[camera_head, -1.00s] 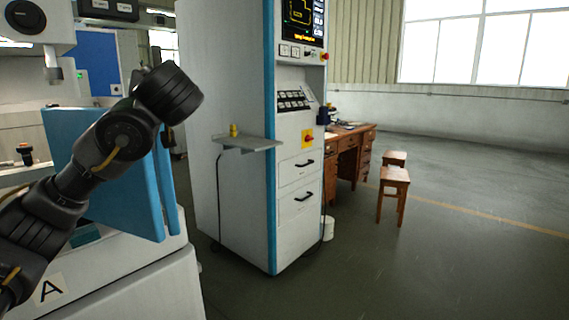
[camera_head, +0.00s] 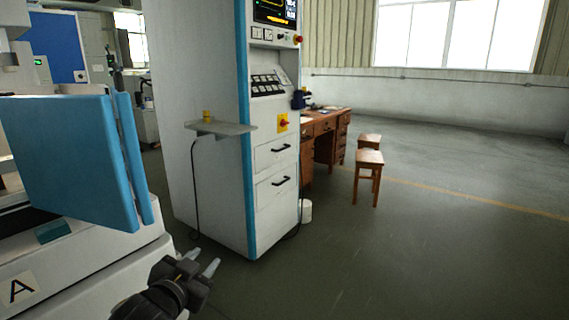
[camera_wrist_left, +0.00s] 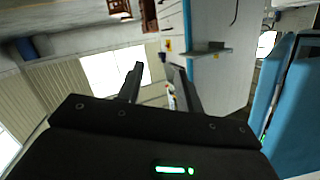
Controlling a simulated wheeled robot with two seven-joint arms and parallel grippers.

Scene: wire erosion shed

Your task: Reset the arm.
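My left gripper (camera_head: 202,267) is low in the head view, in front of the control cabinet's base and right of the machine marked A. Its two fingers are spread apart with nothing between them. In the left wrist view the same gripper (camera_wrist_left: 158,88) shows both fingers apart and empty, with the window and cabinet beyond them. My right gripper is not in any view.
The white and blue control cabinet (camera_head: 205,170) stands ahead with a small side shelf (camera_head: 222,128). The machine's blue door (camera_head: 70,165) stands at the left. A wooden desk (camera_head: 325,125) and stools (camera_head: 369,160) are farther back. The floor at right is clear.

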